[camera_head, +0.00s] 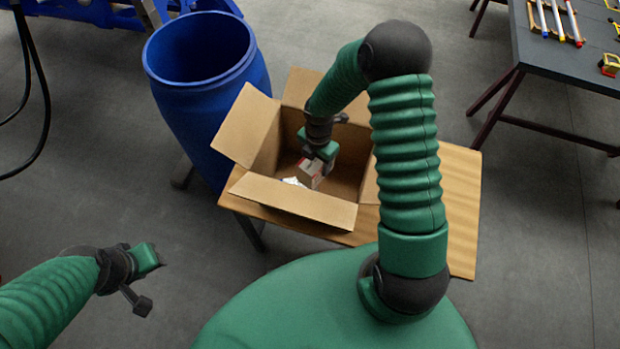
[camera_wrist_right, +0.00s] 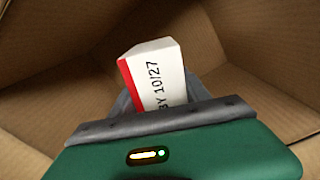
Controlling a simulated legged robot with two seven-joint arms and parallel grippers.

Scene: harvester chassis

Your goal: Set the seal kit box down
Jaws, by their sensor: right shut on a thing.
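The seal kit box (camera_head: 309,175) is a small carton, white with a red band and printed text in the right wrist view (camera_wrist_right: 157,75). My right gripper (camera_head: 313,160) is shut on it, inside an open cardboard box (camera_head: 307,204). The gripper points down into the cardboard box. The wrist view shows the grey fingers on either side of the seal kit box, partly hidden behind it. I cannot tell whether its underside touches the cardboard floor. My left gripper (camera_head: 148,278) is at the lower left, away from the boxes, its jaw state unclear.
The cardboard box stands on a wooden table (camera_head: 455,200) with its flaps spread outward. A blue barrel (camera_head: 205,95) stands close at the left. A dark table (camera_head: 560,60) with markers is at the upper right.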

